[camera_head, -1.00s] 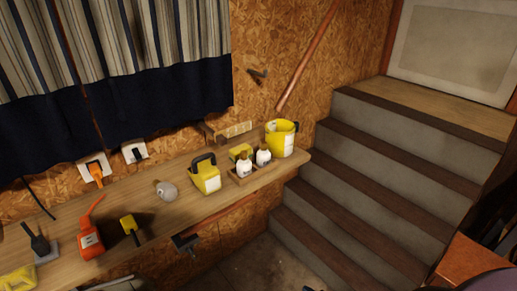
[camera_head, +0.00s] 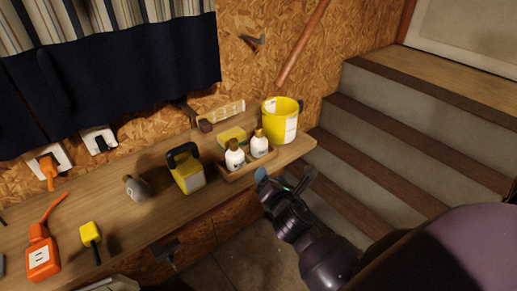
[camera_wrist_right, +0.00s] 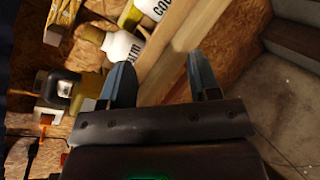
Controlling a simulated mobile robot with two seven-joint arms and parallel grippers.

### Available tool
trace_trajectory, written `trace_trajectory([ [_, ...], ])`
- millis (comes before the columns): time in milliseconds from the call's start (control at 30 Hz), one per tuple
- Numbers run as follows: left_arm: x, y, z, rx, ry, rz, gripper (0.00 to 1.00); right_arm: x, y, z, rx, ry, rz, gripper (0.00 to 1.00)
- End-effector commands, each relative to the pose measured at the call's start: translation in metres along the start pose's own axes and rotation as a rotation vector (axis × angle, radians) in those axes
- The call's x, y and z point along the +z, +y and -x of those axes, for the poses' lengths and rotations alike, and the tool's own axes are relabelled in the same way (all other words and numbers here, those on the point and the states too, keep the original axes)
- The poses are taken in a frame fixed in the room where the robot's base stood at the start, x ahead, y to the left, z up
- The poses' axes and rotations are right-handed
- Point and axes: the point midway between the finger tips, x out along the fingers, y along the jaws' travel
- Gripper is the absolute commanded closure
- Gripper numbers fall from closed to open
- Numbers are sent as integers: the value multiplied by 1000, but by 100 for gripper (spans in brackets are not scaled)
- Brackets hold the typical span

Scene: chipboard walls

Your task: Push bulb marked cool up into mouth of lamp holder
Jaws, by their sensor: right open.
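Two white bulbs with brass-coloured caps stand upright in a small wooden tray (camera_head: 236,177) at the shelf's front. The bulb marked cool (camera_head: 260,147) appears to be the right one; its partly cut-off label shows in the right wrist view (camera_wrist_right: 158,8). The other bulb (camera_head: 235,157) has a label ending in "RM". My right gripper (camera_head: 285,178) is open and empty, in front of the tray and apart from the bulbs. Its two fingers also show in the right wrist view (camera_wrist_right: 162,80). I cannot make out a lamp holder for certain. My left gripper is out of view.
A yellow tub (camera_head: 278,122) stands right of the tray and a yellow lantern (camera_head: 187,173) left of it. A grey bulb-shaped object (camera_head: 137,188) lies further left. The wooden shelf (camera_head: 150,215) has a front edge. Steps (camera_head: 370,150) rise at the right.

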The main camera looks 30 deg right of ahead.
Motion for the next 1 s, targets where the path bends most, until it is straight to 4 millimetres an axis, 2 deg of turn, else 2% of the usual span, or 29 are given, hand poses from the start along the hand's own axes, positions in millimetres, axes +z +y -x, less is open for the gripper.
trace_trajectory([
  [100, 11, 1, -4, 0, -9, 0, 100, 14, 12, -14, 2, -79, 265, 44],
  [200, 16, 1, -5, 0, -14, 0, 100, 26, 21, -21, -11, -132, 444, 44],
  [333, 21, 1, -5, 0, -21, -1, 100, 36, 28, -25, -29, -177, 590, 44],
  [467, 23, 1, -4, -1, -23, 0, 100, 42, 32, -32, -38, -197, 651, 44],
  [800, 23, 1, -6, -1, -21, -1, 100, 51, 34, -75, -38, -197, 657, 44],
  [1000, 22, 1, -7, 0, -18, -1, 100, 53, 34, -86, -39, -197, 655, 44],
])
